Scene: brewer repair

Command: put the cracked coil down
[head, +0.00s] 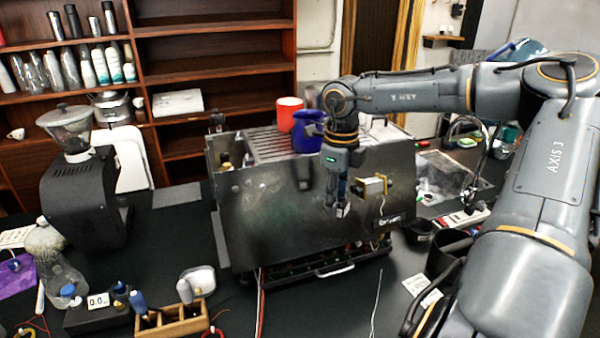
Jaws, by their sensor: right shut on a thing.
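My right gripper (340,208) points down in front of the dark, worn side panel of the brewer (275,213). Its fingers are shut on a small greyish thing at their tips, the cracked coil (341,211). The fingers hide most of it, and no crack can be made out at this size. The coil is held above the black worktop. Just right of the fingers, a silver and yellow part (373,187) with a thin wire shows against the panel; I cannot tell how it is fixed. My left gripper is out of view.
A red mug (290,113) and a blue cup (307,131) stand on the brewer. A black grinder (80,195) is at left. A wooden block with bottles (172,322) and a small scale (97,312) are at front left. The worktop in front (330,310) is mostly free, apart from thin wires.

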